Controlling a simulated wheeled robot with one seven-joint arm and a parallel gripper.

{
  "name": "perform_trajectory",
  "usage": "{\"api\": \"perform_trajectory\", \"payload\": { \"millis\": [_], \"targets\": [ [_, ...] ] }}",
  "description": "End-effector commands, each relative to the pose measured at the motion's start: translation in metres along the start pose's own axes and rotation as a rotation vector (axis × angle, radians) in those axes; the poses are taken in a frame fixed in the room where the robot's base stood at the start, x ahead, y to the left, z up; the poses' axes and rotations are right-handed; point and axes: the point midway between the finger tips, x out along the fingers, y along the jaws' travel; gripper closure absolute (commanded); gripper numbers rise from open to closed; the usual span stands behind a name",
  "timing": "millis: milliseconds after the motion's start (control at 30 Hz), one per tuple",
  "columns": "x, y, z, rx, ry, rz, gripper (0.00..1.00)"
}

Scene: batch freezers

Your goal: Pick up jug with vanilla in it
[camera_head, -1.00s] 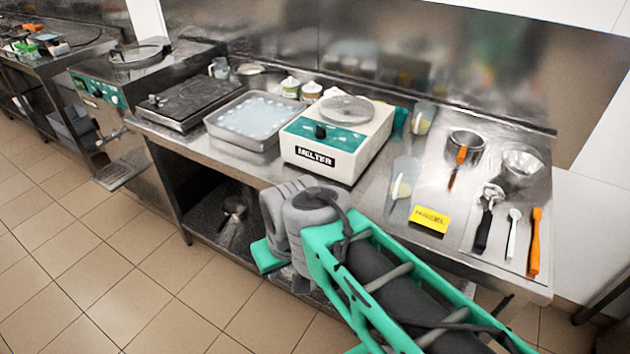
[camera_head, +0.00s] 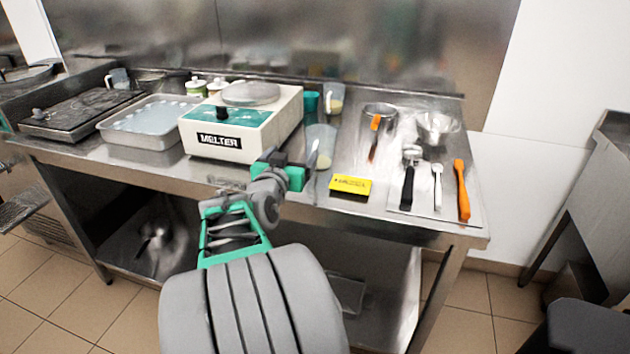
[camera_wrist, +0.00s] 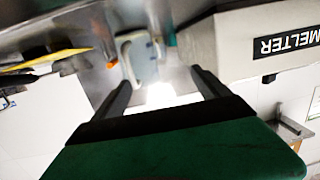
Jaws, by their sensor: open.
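A clear jug (camera_head: 322,142) with pale contents and a light utensil-like shape in it stands near the table's front, right of the melter. A second clear jug (camera_head: 335,100) with yellowish contents stands behind it. I cannot tell which contents are vanilla. My gripper (camera_head: 291,168) is at the table's front edge, just left of and in front of the nearer jug. In the wrist view my gripper (camera_wrist: 160,78) is open and empty, and a jug (camera_wrist: 142,60) shows beyond and between the fingers, apart from them.
The white melter (camera_head: 240,130) stands close on the left. A yellow label block (camera_head: 350,185) lies right of the nearer jug. A steel pot (camera_head: 381,112), a bowl (camera_head: 437,127) and several utensils, including an orange spatula (camera_head: 462,190), are further right. A tray (camera_head: 150,122) is at left.

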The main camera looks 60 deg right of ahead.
Motion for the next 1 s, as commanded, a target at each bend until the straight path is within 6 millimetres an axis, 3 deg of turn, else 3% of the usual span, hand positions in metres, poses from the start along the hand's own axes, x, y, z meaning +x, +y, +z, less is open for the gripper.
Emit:
{"api": "perform_trajectory", "payload": {
  "millis": [67, 167, 600, 867, 1000],
  "targets": [
    [0.013, 0.028, -0.001, 0.001, 0.078, 0.057, 0.11],
    [0.022, 0.04, -0.01, 0.001, 0.118, 0.078, 0.11],
    [0.088, 0.041, -0.022, 0.0, 0.117, 0.075, 0.11],
    [0.092, 0.04, -0.022, -0.001, 0.117, 0.073, 0.11],
    [0.092, 0.04, -0.022, 0.0, 0.117, 0.073, 0.22]
  ]
}}
